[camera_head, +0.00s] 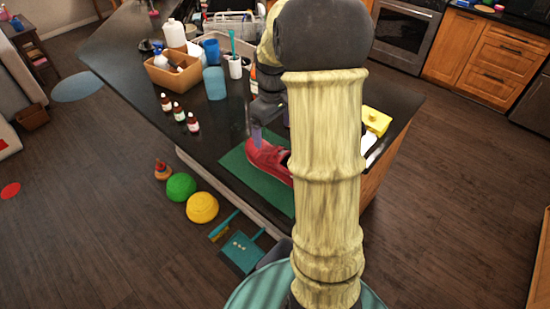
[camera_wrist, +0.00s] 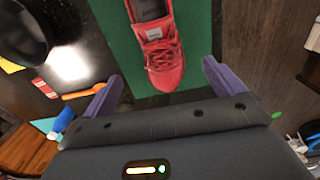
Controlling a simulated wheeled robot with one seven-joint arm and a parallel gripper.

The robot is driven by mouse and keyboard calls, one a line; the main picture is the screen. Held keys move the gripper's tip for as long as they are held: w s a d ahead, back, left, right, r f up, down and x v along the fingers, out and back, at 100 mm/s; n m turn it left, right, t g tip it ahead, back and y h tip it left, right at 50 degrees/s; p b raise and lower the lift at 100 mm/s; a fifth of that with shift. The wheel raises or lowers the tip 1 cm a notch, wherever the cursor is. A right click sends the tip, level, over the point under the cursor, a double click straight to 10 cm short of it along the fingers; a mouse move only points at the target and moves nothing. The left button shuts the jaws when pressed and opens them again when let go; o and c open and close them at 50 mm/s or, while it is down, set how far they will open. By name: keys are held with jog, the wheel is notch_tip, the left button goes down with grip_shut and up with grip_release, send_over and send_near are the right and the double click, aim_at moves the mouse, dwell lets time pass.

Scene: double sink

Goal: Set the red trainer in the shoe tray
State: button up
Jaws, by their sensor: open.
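The red trainer (camera_head: 268,160) lies on a flat green mat or tray (camera_head: 277,195) near the counter's edge; my arm hides part of both in the head view. In the wrist view the trainer (camera_wrist: 158,45) points its toe toward my gripper, with grey laces label and dark opening, on the green surface (camera_wrist: 119,45). My gripper (camera_wrist: 160,78) is open, its two purple fingers apart on either side of the toe's line, holding nothing. In the head view my gripper (camera_head: 257,138) is by the trainer; whether it touches is unclear. I cannot tell if the green surface is the shoe tray.
Small dropper bottles (camera_head: 179,112) stand left of the trainer. Behind are a brown caddy (camera_head: 172,75), a blue cup (camera_head: 214,83) and a white cup (camera_head: 235,67). A yellow item (camera_head: 376,120) lies right of my arm.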

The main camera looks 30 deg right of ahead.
aim_at(275, 158)
notch_tip(275, 158, down, 6)
jog(key=shift+r+p, duration=0.1)
jog(key=shift+p, duration=0.5)
jog(key=shift+s, duration=0.15)
jog(key=shift+s+f+p, duration=0.1)
jog(key=shift+f+p, duration=0.15)
jog(key=shift+p, duration=0.1)
jog(key=f, duration=0.1)
jog(key=f+p, duration=0.1)
jog(key=f, duration=0.1)
jog(key=shift+s+f+p, duration=0.2)
jog(key=shift+s+p, duration=0.05)
jog(key=shift+p, duration=0.15)
jog(key=shift+f, duration=0.6)
